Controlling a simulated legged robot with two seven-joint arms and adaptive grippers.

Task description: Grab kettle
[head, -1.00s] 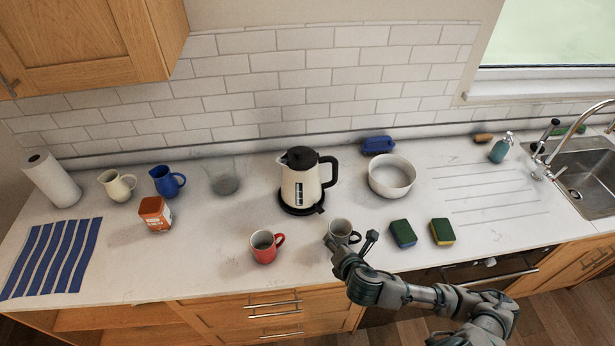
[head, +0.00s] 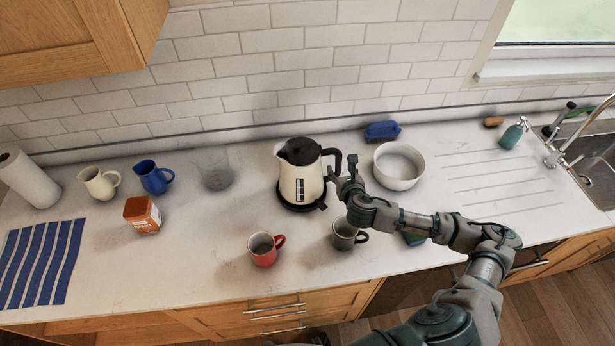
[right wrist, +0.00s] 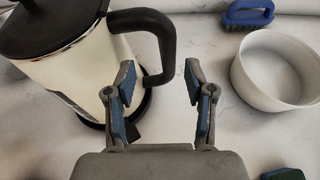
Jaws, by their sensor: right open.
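The cream kettle (head: 300,182) with a black lid and black handle (head: 334,160) stands upright on its black base on the counter. It also shows in the right wrist view (right wrist: 75,60), at the upper left, with its handle (right wrist: 158,40) curving to the right. My right gripper (head: 346,172) is at the handle side of the kettle. In the right wrist view my right gripper (right wrist: 158,85) is open, with blue-padded fingers, and the lower part of the handle reaches between the fingertips. I cannot tell whether they touch. My left gripper is not in view.
A white bowl (head: 399,165) stands right of the kettle, with a blue brush (head: 382,131) behind it. A grey mug (head: 346,236) and a red mug (head: 264,249) stand in front. Blue and cream jugs, an orange box and a glass stand left.

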